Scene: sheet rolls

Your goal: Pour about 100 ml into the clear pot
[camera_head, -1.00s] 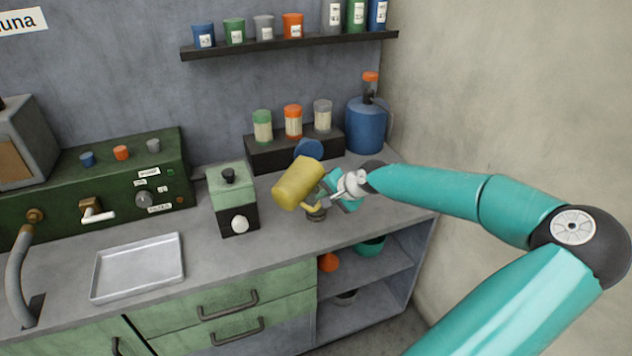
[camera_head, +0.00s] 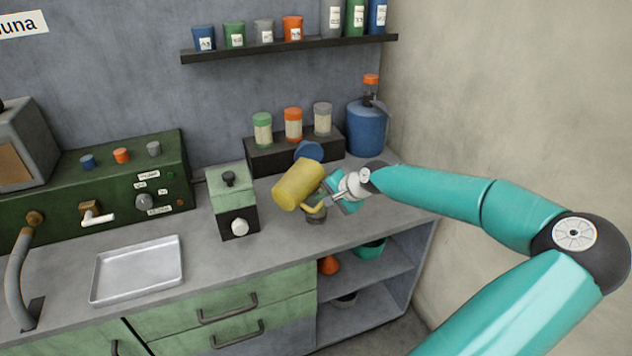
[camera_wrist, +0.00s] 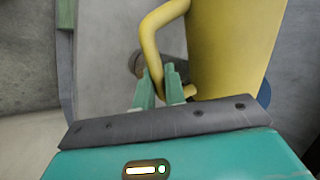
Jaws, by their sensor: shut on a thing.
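A yellow jug (camera_head: 298,184) is tilted above the counter, its handle towards my gripper; it also shows close up in the wrist view (camera_wrist: 232,50). My gripper (camera_wrist: 160,92) is shut on the jug's handle (camera_wrist: 153,40). A small dark grey round vessel (camera_head: 317,216) stands on the counter under the jug and is partly hidden by it. It may be the clear pot, but I cannot tell. In the wrist view a dark round shape (camera_wrist: 140,64) shows behind the handle. I see no liquid stream, and the jug's inside is hidden.
A green-and-black box with a knob (camera_head: 233,205) stands left of the jug. Several capped jars sit on a dark riser (camera_head: 270,160) behind, near a blue disc (camera_head: 308,151) and a blue canister (camera_head: 366,130). A metal tray (camera_head: 138,300) lies front left.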

